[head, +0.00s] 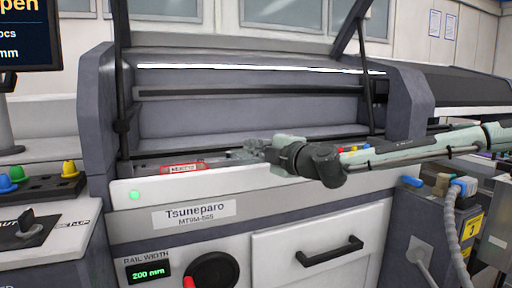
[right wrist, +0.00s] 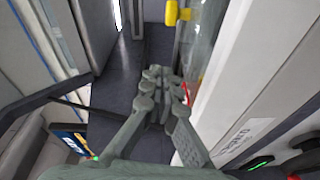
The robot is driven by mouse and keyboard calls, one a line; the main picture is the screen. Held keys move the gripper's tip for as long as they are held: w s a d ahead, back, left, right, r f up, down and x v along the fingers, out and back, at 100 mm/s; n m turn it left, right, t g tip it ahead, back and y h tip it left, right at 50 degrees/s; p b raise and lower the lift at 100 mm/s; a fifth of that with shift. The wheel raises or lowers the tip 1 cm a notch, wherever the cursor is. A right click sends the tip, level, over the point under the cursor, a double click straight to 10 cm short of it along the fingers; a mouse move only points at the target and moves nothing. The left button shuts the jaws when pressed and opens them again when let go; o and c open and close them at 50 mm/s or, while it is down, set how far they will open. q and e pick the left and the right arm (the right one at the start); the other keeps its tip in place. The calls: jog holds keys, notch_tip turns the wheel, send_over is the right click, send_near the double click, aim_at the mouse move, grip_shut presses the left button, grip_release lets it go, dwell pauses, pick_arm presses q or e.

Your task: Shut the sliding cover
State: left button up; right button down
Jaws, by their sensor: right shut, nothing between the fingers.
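The grey feeder machine (head: 98,120) has its front opening uncovered, and the screen above left reads "pen" at its cut-off edge. Dark frame bars (head: 121,60) rise past the top of the picture on both sides of the opening; they look like the raised cover's frame, whose upper part is out of view. My right gripper (head: 262,148) is shut and empty, reaching in from the right just above the front ledge of the opening. In the right wrist view its closed fingers (right wrist: 155,78) point into the machine. My left gripper is not in view.
A white front panel (head: 228,194) with a label and a drawer with a black handle (head: 330,251) lie below the opening. The screen (head: 28,35) and coloured buttons (head: 38,178) are at the left. A hose and connectors (head: 452,190) stand at the right.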

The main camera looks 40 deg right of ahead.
aim_at(255, 156)
jog(key=w, duration=0.1)
jog(key=w+d, duration=0.1)
jog(key=w, duration=0.1)
jog(key=shift+w+d+f, duration=0.15)
jog(key=shift+w, duration=0.15)
jog(key=shift+w+d+f, duration=0.1)
jog(key=shift+d+f, duration=0.1)
jog(key=shift+d, duration=0.8)
jog(key=shift+w+d, duration=0.1)
jog(key=shift+d, duration=0.1)
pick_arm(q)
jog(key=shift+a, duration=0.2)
pick_arm(e)
jog(key=shift+f, duration=0.1)
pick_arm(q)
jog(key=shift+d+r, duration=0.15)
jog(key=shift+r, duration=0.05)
